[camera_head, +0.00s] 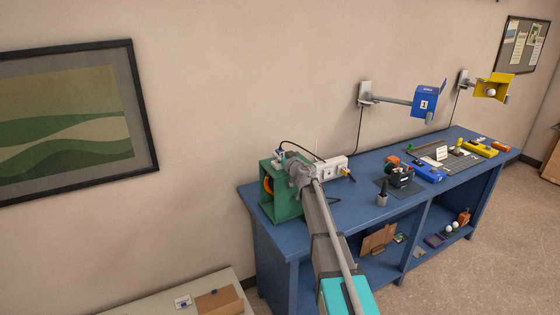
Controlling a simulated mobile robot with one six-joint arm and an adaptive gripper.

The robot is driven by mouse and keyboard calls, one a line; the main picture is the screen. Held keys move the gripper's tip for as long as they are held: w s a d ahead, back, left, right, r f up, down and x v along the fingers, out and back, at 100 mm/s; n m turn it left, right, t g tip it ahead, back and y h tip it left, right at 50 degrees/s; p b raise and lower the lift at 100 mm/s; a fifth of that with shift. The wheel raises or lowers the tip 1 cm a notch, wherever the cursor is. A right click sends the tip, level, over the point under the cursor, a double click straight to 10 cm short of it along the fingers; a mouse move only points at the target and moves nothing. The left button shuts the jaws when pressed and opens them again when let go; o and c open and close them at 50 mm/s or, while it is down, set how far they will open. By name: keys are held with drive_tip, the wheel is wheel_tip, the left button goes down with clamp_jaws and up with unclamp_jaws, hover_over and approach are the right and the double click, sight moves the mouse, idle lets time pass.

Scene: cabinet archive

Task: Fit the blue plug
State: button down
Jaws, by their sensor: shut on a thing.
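My gripper (281,155) is at the upper part of the green open-sided box (286,205) on the left end of the blue workbench. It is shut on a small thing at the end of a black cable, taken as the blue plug. The plug's blue body is hidden or too small to make out. The cable (302,147) arches from the gripper towards the white socket block (332,166) at the wall. Whether the plug touches any socket cannot be told. An orange round part (267,184) shows inside the green box.
The blue workbench (345,215) runs along the wall, with a dark device (401,176), a grey cup (382,199) and blue and yellow cases further right. A blue box (425,102) and a yellow holder (493,86) hang on wall arms above. Bare benchtop lies right of my arm.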

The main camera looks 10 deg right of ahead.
drive_tip(key=shift+s+f+b, duration=0.15)
drive_tip(key=shift+f+b, duration=0.55)
drive_tip(key=shift+f, duration=0.05)
idle(0.3)
drive_tip(key=shift+c, duration=1.7)
unclamp_jaws()
drive_tip(key=shift+r, duration=0.1)
drive_tip(key=shift+r+p, duration=0.65)
drive_tip(key=shift+p, duration=0.15)
drive_tip(key=v, duration=1.1)
drive_tip(key=shift+s, duration=0.35)
drive_tip(key=shift+d, duration=0.2)
